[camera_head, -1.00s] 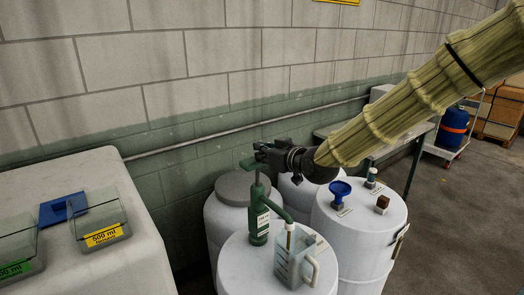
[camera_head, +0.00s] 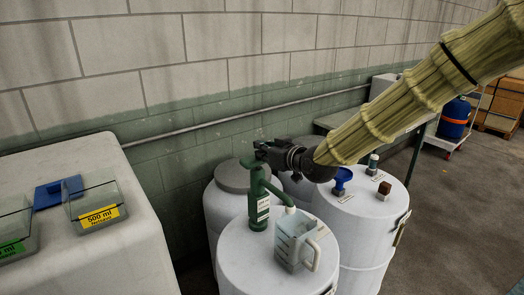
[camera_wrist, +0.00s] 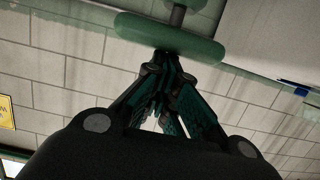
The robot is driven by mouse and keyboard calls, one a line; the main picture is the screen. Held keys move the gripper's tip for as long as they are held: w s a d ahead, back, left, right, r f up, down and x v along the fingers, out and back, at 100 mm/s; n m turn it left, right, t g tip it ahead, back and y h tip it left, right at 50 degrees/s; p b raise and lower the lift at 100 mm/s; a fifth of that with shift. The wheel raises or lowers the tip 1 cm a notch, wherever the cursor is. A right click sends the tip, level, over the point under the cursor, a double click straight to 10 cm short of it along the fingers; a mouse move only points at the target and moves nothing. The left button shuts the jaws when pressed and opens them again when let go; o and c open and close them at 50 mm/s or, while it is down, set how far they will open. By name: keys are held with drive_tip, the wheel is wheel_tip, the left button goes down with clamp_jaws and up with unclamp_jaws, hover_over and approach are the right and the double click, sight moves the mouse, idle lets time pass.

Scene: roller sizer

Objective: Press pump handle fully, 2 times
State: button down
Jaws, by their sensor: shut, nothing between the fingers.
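The green pump (camera_head: 259,207) stands upright on a white drum. Its green handle (camera_head: 247,164) sits low, close above the pump body, with little or no rod showing in the head view. My gripper (camera_head: 262,152) is shut and empty, with its fingers at the handle's upper right side. In the wrist view the closed fingertips (camera_wrist: 166,62) are at the edge of the green handle (camera_wrist: 168,37), with a grey rod beyond it. I cannot tell whether they touch. A clear measuring jug (camera_head: 297,242) stands under the pump spout (camera_head: 280,194).
The white drum (camera_head: 240,262) bears pump and jug. A grey-lidded drum (camera_head: 233,178) stands behind it. Another drum at right bears a blue funnel (camera_head: 341,180), a small bottle (camera_head: 373,163) and a brown block (camera_head: 384,190). Trays (camera_head: 98,208) lie on the white tank at left.

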wheel_tip(320, 180, up, 3)
drive_tip(key=shift+p, duration=0.65)
drive_tip(key=b+v, duration=0.2)
drive_tip(key=v, duration=0.8)
drive_tip(key=shift+r+b, duration=0.2)
drive_tip(key=shift+b, duration=0.15)
